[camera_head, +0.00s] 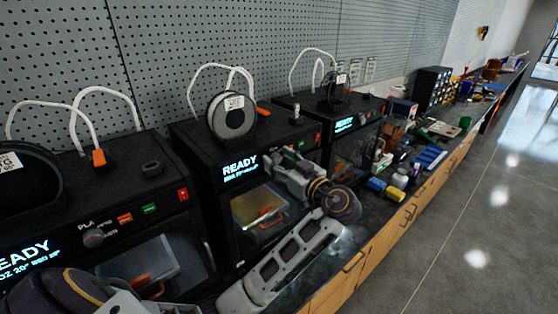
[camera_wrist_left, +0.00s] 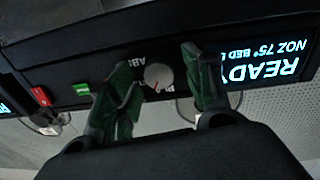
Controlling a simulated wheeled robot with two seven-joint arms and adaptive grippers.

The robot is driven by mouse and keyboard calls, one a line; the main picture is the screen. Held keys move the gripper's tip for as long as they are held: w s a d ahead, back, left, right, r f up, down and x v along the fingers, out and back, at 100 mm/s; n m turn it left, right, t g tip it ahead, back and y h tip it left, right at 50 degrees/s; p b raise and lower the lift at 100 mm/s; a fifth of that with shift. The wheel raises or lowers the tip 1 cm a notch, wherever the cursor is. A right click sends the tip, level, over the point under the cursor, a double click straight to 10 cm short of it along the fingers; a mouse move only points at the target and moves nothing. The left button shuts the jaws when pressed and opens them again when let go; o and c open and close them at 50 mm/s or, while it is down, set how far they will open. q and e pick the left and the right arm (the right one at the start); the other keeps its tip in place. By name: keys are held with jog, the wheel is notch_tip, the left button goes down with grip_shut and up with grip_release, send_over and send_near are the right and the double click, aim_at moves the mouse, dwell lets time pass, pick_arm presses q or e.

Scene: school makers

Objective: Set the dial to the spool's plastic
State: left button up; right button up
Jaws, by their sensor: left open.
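The middle printer (camera_head: 205,140) carries a spool (camera_head: 231,122) with dark filament on top; its white label (camera_head: 233,102) is too small to read. My left gripper (camera_head: 283,158) is at that printer's upper front, right of the lit display, and hides its dial in the head view. In the left wrist view, which is upside down, the round grey dial (camera_wrist_left: 158,77) lies between the open green fingers (camera_wrist_left: 160,90). A reddish mark shows on the dial's lower part. Lettering like "ABS" (camera_wrist_left: 139,61) is beside it. Contact with the dial cannot be told.
Another printer (camera_head: 100,200) with a dial marked PLA (camera_head: 93,238) stands at left, and a third (camera_head: 345,135) behind. Green (camera_wrist_left: 82,89) and red (camera_wrist_left: 41,97) controls sit near the dial. The counter at right is cluttered; the floor (camera_head: 460,220) is clear.

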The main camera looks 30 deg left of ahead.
pick_arm(q)
jog(key=shift+c, duration=1.4)
jog(key=c, duration=0.8)
jog(key=shift+m, duration=0.7)
jog(key=shift+r+m+p, duration=0.1)
jog(key=shift+m+p, duration=0.2)
jog(key=shift+m, duration=0.9)
jog(key=shift+m+p, duration=0.3)
jog(key=shift+m, duration=0.5)
pick_arm(e)
jog(key=shift+w+d+r, duration=0.1)
jog(key=shift+d+r, duration=0.35)
jog(key=shift+r, duration=0.15)
